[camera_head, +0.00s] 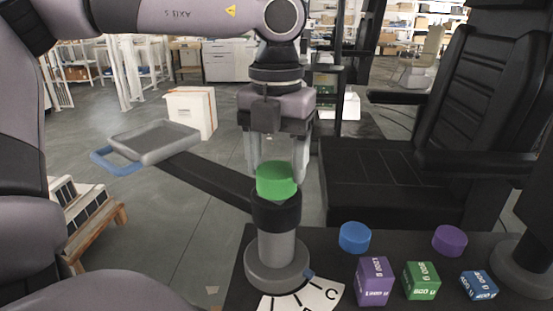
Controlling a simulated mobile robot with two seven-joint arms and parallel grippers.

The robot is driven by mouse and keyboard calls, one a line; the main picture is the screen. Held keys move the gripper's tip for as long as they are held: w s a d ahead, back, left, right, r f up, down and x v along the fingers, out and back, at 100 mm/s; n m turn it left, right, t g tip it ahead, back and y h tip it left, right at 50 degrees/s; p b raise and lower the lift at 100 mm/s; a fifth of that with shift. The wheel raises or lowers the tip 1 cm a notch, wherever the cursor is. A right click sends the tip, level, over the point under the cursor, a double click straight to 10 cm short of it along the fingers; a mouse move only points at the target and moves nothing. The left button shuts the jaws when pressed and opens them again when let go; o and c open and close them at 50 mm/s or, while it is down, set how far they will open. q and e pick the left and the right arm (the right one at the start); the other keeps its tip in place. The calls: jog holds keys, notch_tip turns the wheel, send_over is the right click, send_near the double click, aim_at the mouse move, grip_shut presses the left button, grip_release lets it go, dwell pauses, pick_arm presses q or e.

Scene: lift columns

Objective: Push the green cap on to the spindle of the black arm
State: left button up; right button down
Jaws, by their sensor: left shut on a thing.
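The green cap (276,181) is between the fingers of my left gripper (276,172), which is shut on it and points down. The cap is right above the black collar of the black arm (215,182), at the top of a grey column (277,247). The spindle is mostly hidden by the cap, and I cannot tell whether the cap is around it or just above it. The black arm reaches from the collar to the back left and bears a grey tray (155,142) with a blue handle. My right gripper is not in view.
On the dark table stand a blue cap (354,237), a purple cap (450,240), a purple box (373,281), a green box (421,280) and a blue box (479,285). A lettered dial (312,297) lies before the column. A black chair (380,185) is behind.

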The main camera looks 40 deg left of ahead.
pick_arm(q)
jog(key=shift+f, duration=0.2)
jog(key=o, duration=1.3)
jog(key=shift+r, duration=0.1)
jog(key=shift+r, duration=0.2)
jog(key=shift+r+p, duration=0.75)
jog(key=shift+r, duration=0.1)
jog(key=shift+r, duration=0.15)
jog(key=shift+r+p, duration=1.85)
jog(key=shift+r, duration=0.5)
